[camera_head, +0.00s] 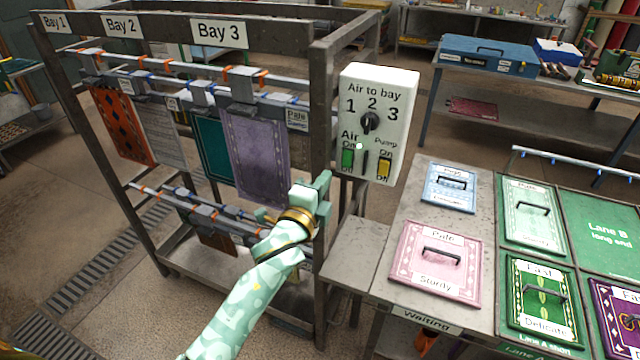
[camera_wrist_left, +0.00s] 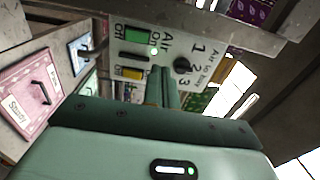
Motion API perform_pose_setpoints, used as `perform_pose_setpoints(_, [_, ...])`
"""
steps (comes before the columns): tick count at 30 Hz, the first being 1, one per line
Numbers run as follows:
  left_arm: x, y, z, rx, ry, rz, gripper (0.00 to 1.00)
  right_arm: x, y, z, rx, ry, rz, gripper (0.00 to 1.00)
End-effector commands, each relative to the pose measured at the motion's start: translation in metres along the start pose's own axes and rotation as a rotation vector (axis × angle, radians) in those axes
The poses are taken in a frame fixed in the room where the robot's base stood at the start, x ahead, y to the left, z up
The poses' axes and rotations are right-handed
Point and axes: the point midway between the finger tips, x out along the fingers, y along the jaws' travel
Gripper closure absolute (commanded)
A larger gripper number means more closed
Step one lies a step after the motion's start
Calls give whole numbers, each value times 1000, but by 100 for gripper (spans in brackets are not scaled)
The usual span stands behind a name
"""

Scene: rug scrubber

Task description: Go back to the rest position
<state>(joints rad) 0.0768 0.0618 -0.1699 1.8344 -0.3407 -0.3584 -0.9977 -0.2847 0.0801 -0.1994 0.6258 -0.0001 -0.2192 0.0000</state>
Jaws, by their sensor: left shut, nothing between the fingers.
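My left gripper (camera_head: 322,185) is shut and empty at the end of my pale green patterned arm. It stands at the right end of the drying rack, just left of and below the white control box (camera_head: 400,90). In the left wrist view the shut fingers (camera_wrist_left: 163,82) point toward the same box, beside its switches; I cannot tell whether they touch it. The box has a black dial (camera_head: 370,121) under the numbers 1, 2, 3, a green Air switch (camera_head: 347,158), a yellow Pump switch (camera_head: 384,166) and a small lit lamp. My right gripper is not in view.
The metal rack (camera_head: 325,110) holds several hanging rugs, a purple one (camera_head: 257,155) nearest my arm. A table at right carries a pink panel (camera_head: 436,262), a blue panel (camera_head: 449,187) and green lane panels. A blue toolbox (camera_head: 488,56) sits on the back bench.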

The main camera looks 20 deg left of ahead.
Motion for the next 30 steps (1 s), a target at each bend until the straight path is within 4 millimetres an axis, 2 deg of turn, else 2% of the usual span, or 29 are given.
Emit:
perform_pose_setpoints(3, [-11, -2, 0, 1, 0, 0, 100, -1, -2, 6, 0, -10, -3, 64])
perform_pose_setpoints(8, [-15, -4, 0, 1, 0, 1, 100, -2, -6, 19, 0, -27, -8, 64])
perform_pose_setpoints(20, [-15, -4, 0, -1, 0, 0, 100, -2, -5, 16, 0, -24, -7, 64])
perform_pose_setpoints(23, [-15, -4, 0, -58, 2, -3, 100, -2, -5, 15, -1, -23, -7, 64])
perform_pose_setpoints(24, [-15, -2, -1, -127, 7, -1, 100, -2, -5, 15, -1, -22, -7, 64])
perform_pose_setpoints(26, [-12, 29, -2, -269, 8, 62, 100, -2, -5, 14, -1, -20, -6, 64])
perform_pose_setpoints(29, [-17, 110, -2, -481, -22, 213, 100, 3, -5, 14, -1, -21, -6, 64])
perform_pose_setpoints(30, [-25, 148, -2, -554, -46, 279, 100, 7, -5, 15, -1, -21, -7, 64])
